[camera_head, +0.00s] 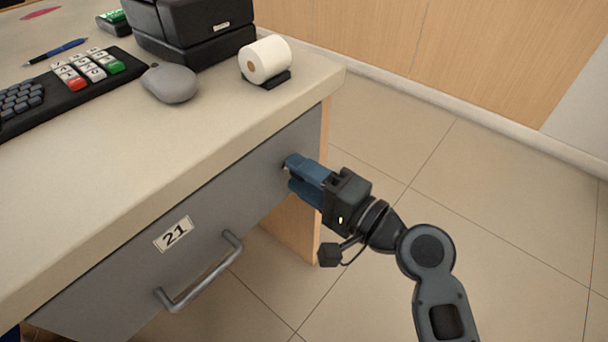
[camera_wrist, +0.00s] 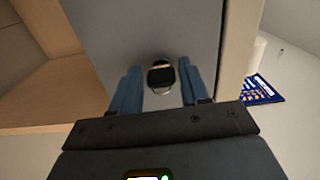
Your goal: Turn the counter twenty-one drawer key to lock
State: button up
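The grey drawer front (camera_head: 130,270) bears a "21" label (camera_head: 174,234) and a bar handle (camera_head: 205,272); it looks closed. My gripper (camera_head: 290,174) is at the drawer's upper right end, its blue fingers pointing at the front. In the wrist view, my gripper (camera_wrist: 160,72) has a finger on each side of the dark key head (camera_wrist: 161,75). A gap shows between the left finger and the key; the right finger is very close, and I cannot tell whether it touches. Silver metal of the lock (camera_wrist: 161,91) shows around the key. In the head view my fingers hide the key.
The counter top (camera_head: 215,125) overhangs just above the drawer. On it are a grey mouse (camera_head: 170,83), a paper roll (camera_head: 266,59), a keypad (camera_head: 88,68) and a black machine (camera_head: 190,30). A wooden side panel (camera_head: 293,228) stands below my gripper. Open tiled floor lies to the right.

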jog(key=shift+o, duration=1.2)
jog(key=shift+s+d, duration=0.1)
jog(key=p+v, duration=0.1)
jog(key=v, duration=0.6)
jog(key=shift+s+d, duration=0.2)
jog(key=shift+d, duration=0.05)
